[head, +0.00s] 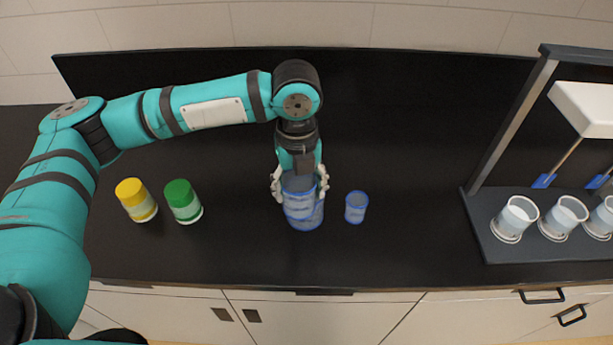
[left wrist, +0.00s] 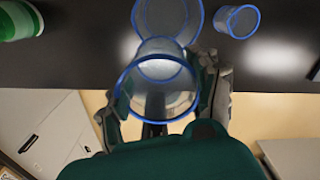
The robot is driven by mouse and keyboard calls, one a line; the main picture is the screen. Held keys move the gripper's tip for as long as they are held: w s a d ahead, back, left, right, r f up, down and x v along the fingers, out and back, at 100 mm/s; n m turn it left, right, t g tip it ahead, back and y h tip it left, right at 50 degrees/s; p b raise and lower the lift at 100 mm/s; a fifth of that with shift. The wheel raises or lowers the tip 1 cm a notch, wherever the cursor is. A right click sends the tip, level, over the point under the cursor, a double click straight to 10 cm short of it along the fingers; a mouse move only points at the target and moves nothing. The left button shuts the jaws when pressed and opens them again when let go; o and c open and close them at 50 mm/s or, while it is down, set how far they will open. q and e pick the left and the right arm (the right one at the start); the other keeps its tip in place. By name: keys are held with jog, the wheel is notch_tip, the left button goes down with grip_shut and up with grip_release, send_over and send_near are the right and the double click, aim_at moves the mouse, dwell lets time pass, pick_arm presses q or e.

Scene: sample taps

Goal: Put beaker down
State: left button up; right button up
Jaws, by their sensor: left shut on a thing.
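My left gripper (head: 300,186) points down over the counter, its fingers shut on the sides of a clear blue-rimmed beaker (head: 298,205). In the left wrist view, the held beaker (left wrist: 157,82) sits between the fingers. A second, wider blue-rimmed vessel (left wrist: 167,22) shows just beyond it; in the head view this vessel (head: 308,222) overlaps the held beaker. I cannot tell whether the two touch, or how high the held beaker is. A smaller blue-rimmed beaker (head: 356,208) stands to the right, also in the left wrist view (left wrist: 238,20). My right gripper is not in view.
A yellow-lidded jar (head: 136,199) and a green-lidded jar (head: 183,201) stand left on the black counter (head: 420,150). A dark rack (head: 490,240) with several white cups stands at the right. The counter between the small beaker and the rack is clear.

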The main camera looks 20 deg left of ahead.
aim_at(305, 182)
pick_arm(q)
jog(key=w+f, duration=0.1)
jog(key=w+f+p, duration=0.1)
jog(key=w, duration=0.1)
jog(key=w+f+p, duration=0.1)
jog(key=w, duration=0.1)
jog(key=shift+a+f, duration=0.15)
jog(key=shift+a, duration=0.1)
jog(key=shift+w+f+p, duration=0.1)
jog(key=shift+f+p, duration=0.15)
jog(key=shift+p, duration=0.05)
jog(key=shift+f, duration=0.1)
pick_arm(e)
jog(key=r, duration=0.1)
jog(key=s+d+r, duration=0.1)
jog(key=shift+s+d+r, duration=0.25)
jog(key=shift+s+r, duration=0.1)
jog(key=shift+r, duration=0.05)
pick_arm(q)
jog(key=shift+f, duration=0.35)
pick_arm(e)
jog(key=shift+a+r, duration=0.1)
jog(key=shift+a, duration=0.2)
